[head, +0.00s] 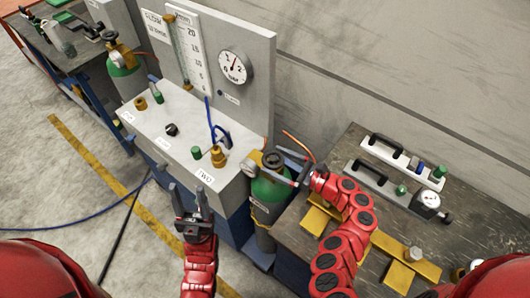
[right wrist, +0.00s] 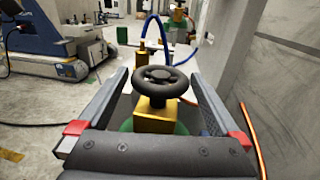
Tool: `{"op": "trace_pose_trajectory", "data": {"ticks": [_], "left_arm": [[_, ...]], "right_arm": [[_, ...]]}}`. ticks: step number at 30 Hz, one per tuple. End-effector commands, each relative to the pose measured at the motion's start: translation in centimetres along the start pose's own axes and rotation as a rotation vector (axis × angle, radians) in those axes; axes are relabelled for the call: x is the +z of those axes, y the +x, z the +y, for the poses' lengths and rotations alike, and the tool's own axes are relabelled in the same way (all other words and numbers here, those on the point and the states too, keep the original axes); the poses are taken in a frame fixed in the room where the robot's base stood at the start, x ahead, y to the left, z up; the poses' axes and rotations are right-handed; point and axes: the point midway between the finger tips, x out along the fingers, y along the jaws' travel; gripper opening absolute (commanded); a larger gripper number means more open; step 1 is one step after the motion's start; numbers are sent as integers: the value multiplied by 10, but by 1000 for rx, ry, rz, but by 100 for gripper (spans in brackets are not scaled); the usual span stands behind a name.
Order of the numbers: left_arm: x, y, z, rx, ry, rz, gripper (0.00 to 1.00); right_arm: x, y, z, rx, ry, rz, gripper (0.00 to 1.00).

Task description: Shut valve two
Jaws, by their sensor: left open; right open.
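A green cylinder (head: 270,193) stands at the right end of the grey bench, beside its "TWO" label (head: 204,176). A black handwheel valve (head: 274,158) with a brass body tops it; both show in the right wrist view, the wheel (right wrist: 160,76) above the brass block (right wrist: 155,116). My right gripper (head: 279,165) is open, with one finger on each side of the wheel; there are visible gaps, and I see no clear contact. My left gripper (head: 191,208) is open and empty, in front of the bench, fingers pointing up.
A small dial (head: 249,168) sits beside the valve. The panel (head: 255,100) with a pressure gauge (head: 233,68) rises behind the bench. Another green cylinder (head: 123,69) stands at the far end. A dark table (head: 365,215) holds fittings on the right. An orange hose (head: 297,143) runs nearby.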

Motion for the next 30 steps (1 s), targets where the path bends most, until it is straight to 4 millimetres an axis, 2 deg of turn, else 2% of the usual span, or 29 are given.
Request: {"op": "trace_pose_trajectory", "data": {"ticks": [3,9,20,23,30], "left_arm": [[-1,8,0,0,0,0,50],[-2,12,-1,0,0,0,50],[-2,12,-1,0,0,0,50],[-2,12,-1,0,0,0,50],[-2,12,-1,0,0,0,50]], "right_arm": [[2,22,1,5,2,0,100],[0,39,0,2,1,1,100],[-1,43,0,-3,0,2,100],[-1,43,0,-2,1,2,86],[-1,43,-1,-3,1,2,42]]}}
